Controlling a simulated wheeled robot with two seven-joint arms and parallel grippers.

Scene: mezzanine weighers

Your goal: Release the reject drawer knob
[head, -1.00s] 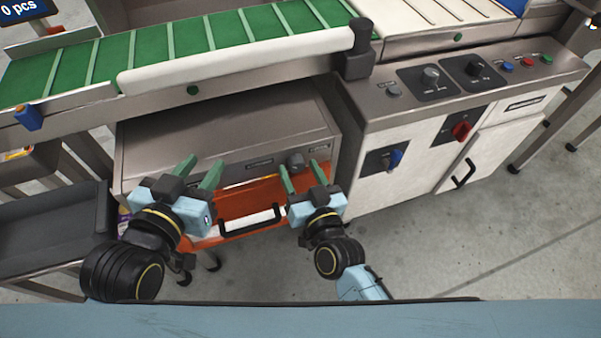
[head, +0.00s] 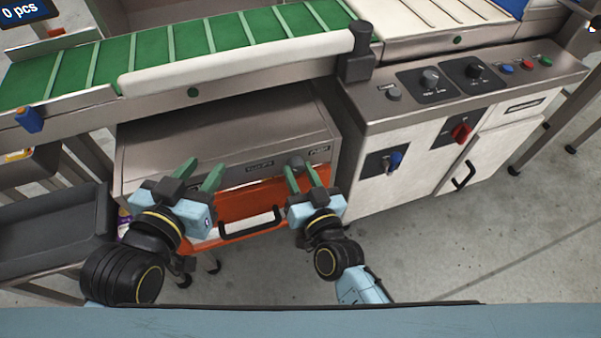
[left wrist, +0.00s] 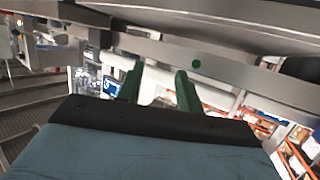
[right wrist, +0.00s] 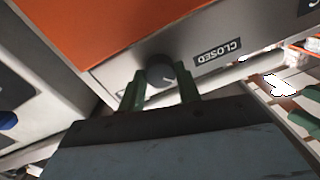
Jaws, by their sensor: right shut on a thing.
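The grey reject drawer knob (head: 297,163) sits on the steel front above the orange drawer face (head: 235,205). In the right wrist view the round knob (right wrist: 160,72) is between the two green fingertips, beside a label reading CLOSED (right wrist: 218,55). My right gripper (head: 301,174) is shut on the knob; the fingers touch its sides. My left gripper (head: 201,172) is open and empty in front of the left part of the drawer housing. Its fingers (left wrist: 160,83) stand apart in the left wrist view with nothing between them.
A black handle (head: 250,223) crosses the orange drawer face between my grippers. The green conveyor (head: 180,42) runs above the steel housing. A control cabinet (head: 400,195) with switches stands close to the right. A dark tray (head: 50,230) is at left. Floor is clear at lower right.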

